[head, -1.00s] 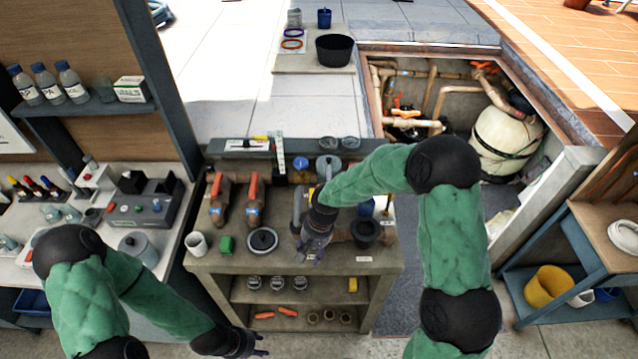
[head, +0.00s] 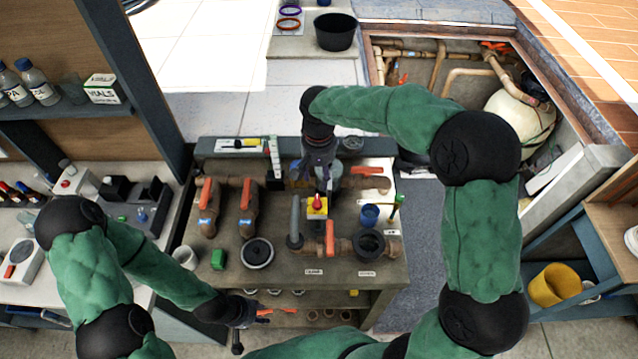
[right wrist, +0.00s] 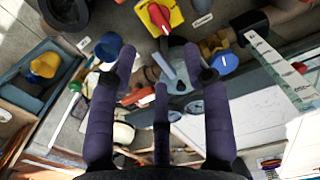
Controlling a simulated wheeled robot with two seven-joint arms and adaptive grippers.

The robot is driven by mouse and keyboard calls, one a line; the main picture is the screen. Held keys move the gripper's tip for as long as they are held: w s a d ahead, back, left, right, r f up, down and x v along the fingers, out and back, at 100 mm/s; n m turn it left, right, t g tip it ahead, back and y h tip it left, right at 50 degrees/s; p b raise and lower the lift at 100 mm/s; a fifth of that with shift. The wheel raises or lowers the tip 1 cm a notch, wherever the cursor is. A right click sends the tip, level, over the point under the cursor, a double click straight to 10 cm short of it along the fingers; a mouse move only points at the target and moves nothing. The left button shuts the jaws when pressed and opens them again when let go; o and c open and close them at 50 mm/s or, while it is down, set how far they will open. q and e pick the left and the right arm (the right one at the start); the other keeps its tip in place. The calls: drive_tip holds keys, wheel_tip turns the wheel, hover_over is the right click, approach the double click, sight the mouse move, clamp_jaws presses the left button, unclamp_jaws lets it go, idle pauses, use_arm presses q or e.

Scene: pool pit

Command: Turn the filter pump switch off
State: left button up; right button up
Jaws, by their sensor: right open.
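The switch is a yellow box with a red knob (head: 317,204) on the pump bench, beside a grey upright pipe. It also shows at the top of the right wrist view (right wrist: 158,16), beyond the fingertips. My right gripper (head: 318,172) hangs over the bench just behind the switch, apart from it in the right wrist view. Its purple fingers (right wrist: 164,72) are spread and hold nothing. The pump body behind the switch is partly hidden by this gripper. My left gripper (head: 246,312) is low in front of the bench, with its fingers too small to judge.
Orange-handled valves (head: 208,205) stand on the left of the bench (head: 340,285). A black ring fitting (head: 257,252) and a blue cup (head: 369,215) are near the switch. An upright white measuring strip (head: 273,157) stands at the back. The pit (head: 465,85) lies behind right.

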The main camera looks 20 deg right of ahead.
sight(317, 203)
drive_tip(key=f, duration=1)
drive_tip(key=shift+s+f, duration=0.2)
drive_tip(key=shift+f, duration=0.1)
drive_tip(key=shift+c, duration=0.3)
clamp_jaws()
